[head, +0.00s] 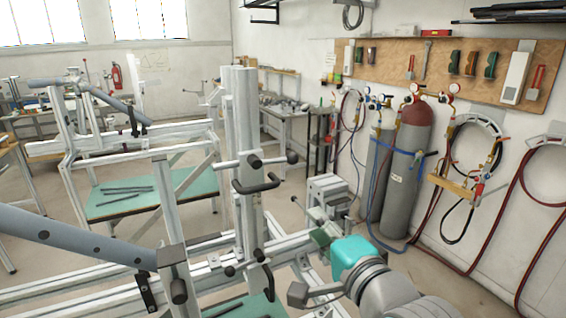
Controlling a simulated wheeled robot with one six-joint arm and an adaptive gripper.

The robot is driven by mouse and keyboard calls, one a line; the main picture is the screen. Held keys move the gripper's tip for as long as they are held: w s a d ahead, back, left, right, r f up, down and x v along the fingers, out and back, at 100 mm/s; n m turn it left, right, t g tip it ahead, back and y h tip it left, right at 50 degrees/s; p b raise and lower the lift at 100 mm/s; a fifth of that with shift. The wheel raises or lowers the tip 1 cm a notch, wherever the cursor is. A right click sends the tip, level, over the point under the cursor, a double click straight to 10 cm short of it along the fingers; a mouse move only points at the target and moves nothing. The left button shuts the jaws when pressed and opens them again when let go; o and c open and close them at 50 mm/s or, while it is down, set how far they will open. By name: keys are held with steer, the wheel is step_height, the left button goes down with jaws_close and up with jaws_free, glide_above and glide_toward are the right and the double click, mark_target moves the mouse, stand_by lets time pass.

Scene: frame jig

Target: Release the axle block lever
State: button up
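A pale aluminium jig frame (245,130) stands in the middle of the head view, with rails running to the lower left. A black bent handle (256,185) is on its upright. A second black handle (268,282) is lower, near the horizontal rail. A greenish block (325,233) with a thin rod sits at the rail's right end. I cannot tell which part is the axle block lever. My arm comes in from the lower right, with a teal part (356,258) close to the greenish block. My gripper's fingers cannot be made out clearly.
A grey tube (75,238) crosses the left side of the jig. Gas cylinders (408,165) with hoses stand against the right wall. A second jig with a green-topped shelf (122,195) is behind on the left. Clear floor shows between the jigs and cylinders.

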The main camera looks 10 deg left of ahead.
steer(key=y, duration=0.1)
glide_toward(281, 162)
steer(key=shift+g, duration=0.3)
steer(key=x, duration=1)
steer(key=shift+w+a+r, duration=0.1)
steer(key=shift+w+r, duration=0.15)
steer(key=shift+w, duration=0.05)
jaws_close()
